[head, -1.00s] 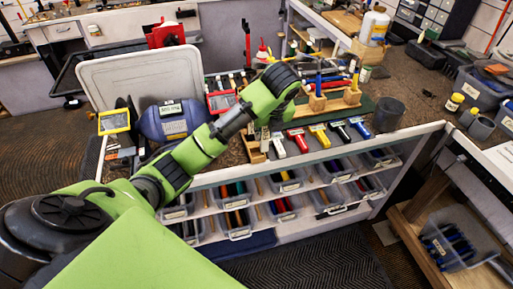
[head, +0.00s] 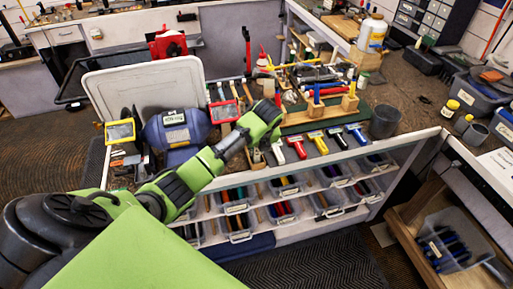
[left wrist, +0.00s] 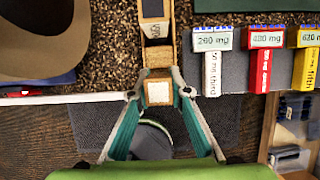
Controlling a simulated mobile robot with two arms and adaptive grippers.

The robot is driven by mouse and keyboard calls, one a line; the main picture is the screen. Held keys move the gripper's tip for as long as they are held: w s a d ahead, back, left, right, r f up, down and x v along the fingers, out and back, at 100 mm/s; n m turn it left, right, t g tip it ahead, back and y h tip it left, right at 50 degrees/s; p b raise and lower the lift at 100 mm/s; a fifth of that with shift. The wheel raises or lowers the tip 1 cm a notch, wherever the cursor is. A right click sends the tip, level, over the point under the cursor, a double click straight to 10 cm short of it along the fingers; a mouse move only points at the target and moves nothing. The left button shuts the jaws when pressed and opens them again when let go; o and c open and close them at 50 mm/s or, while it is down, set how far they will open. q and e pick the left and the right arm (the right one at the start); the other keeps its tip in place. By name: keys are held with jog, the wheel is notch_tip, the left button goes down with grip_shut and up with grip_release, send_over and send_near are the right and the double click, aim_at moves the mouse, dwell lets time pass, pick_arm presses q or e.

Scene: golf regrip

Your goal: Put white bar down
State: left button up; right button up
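The white bar (head: 275,152) lies at the left end of a row of coloured bars near the counter's front edge. In the left wrist view the white bar (left wrist: 212,55) has a "260 mg" label and rests on a grey pad. My left gripper (left wrist: 161,72) is to its left, apart from it. Its fingertips are parted above a wooden stand (left wrist: 158,54), with a small white-faced wooden block (left wrist: 158,93) between the fingers. No bar shows in its grip. In the head view the arm mostly hides the gripper. My right gripper is not in view.
A red bar (head: 296,145), a yellow bar (head: 317,140), a black bar (head: 337,137) and a blue bar (head: 357,133) lie right of the white one. A dark cup (head: 385,121) stands beyond them. A blue drum-shaped machine (head: 176,128) stands left of my arm.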

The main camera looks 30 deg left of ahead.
pick_arm(q)
jog(key=o, duration=0.3)
